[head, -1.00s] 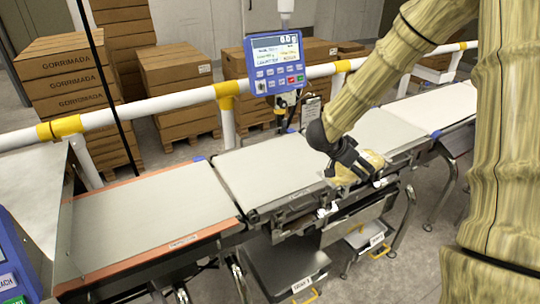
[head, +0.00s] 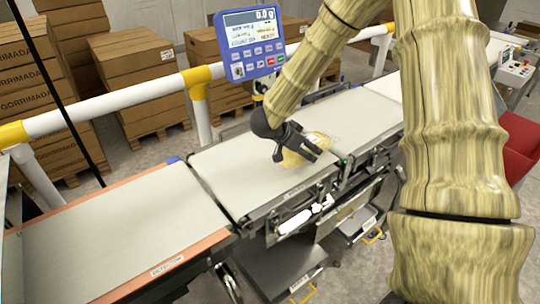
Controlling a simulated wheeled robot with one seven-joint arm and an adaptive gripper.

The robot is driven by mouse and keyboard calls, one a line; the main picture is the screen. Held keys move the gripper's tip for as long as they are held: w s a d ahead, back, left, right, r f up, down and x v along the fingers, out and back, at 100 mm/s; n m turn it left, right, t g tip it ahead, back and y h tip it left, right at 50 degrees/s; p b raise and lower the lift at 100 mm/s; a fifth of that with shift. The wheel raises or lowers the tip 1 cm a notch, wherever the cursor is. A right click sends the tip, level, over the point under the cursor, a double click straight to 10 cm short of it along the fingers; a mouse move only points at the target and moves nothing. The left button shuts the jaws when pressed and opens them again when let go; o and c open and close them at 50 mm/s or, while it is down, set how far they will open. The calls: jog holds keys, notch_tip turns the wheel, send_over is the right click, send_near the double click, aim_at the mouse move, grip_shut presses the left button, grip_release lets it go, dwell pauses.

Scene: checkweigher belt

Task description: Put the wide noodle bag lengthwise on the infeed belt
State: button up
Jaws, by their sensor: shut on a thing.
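My gripper (head: 291,150) is dark and shut on a yellow noodle bag (head: 319,141) in a clear wrapper. The fingers lie across the bag and hide part of it. The bag is over the right part of the middle grey belt (head: 237,172); I cannot tell whether it touches the belt. Another grey belt (head: 362,113) continues to the right, and an orange-edged belt (head: 115,238) lies to the left. The small front labels are too blurred to read surely, so I cannot tell which belt is the infeed.
A blue weighing display (head: 252,42) stands behind the middle belt. A white and yellow rail (head: 110,108) runs along the back, with stacked cartons (head: 135,60) beyond it. A red surface (head: 520,150) is at the right edge. The left belt is clear.

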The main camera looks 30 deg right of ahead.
jog(key=w+a, duration=0.2)
jog(key=w+a+p, duration=0.1)
jog(key=w+a, duration=0.1)
jog(key=a, duration=0.1)
jog(key=w+a+f, duration=0.1)
jog(key=w+a, duration=0.1)
jog(key=a, duration=0.1)
jog(key=shift+w+a+p, duration=0.15)
jog(key=shift+a+p, duration=0.05)
jog(key=shift+p, duration=0.2)
jog(key=shift+f+p, duration=0.4)
jog(key=shift+f, duration=1.3)
jog(key=shift+f, duration=0.15)
jog(key=o, duration=1.4)
jog(key=b+v, duration=0.1)
jog(key=v, duration=1.1)
jog(key=shift+b, duration=0.35)
